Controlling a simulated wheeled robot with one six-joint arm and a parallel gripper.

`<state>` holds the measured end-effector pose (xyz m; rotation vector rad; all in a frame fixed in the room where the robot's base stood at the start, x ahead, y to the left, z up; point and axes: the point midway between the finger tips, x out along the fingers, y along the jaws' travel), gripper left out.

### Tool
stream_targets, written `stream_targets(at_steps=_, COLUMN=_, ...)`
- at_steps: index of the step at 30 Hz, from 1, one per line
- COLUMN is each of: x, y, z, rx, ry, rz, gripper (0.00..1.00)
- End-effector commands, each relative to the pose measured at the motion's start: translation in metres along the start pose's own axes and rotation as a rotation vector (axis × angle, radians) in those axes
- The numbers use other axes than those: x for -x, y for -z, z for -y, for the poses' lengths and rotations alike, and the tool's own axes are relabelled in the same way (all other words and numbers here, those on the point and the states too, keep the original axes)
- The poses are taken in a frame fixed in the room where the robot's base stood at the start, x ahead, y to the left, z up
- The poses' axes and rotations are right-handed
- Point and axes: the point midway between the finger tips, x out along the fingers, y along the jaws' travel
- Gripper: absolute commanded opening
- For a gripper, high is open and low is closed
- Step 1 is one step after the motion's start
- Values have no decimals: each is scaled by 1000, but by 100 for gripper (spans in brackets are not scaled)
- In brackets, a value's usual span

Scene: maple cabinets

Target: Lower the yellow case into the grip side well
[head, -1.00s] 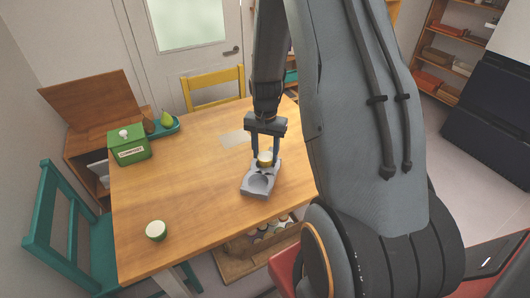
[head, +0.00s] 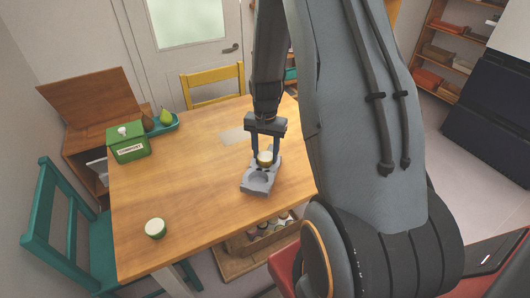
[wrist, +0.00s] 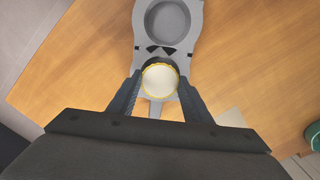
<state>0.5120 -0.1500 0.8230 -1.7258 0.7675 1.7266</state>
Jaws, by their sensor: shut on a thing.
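The yellow case (head: 265,158) is a small round piece with a yellow rim and a pale top. My gripper (head: 266,160) is shut on it, one finger on each side. In the wrist view the case (wrist: 160,80) sits between the fingertips (wrist: 160,88). A grey holder (head: 256,188) lies on the table beneath. Its empty round well (wrist: 168,20) is at the end away from my gripper in the wrist view. The case is over the holder's other end and covers most of the dark well there. I cannot tell whether it touches the holder.
A green box (head: 128,148) and a teal tray (head: 165,127) with pears stand at the table's far left. A green and white cup (head: 155,228) is at the front left. A crate of jars (head: 262,240) is below the front edge. The table's middle left is clear.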

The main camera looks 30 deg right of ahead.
Motion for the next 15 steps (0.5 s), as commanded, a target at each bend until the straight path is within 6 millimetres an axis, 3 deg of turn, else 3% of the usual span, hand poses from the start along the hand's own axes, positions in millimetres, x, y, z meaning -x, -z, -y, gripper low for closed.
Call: stream_targets(at_steps=15, x=-7, y=0, z=0, rx=0, ry=0, rz=0, gripper=24)
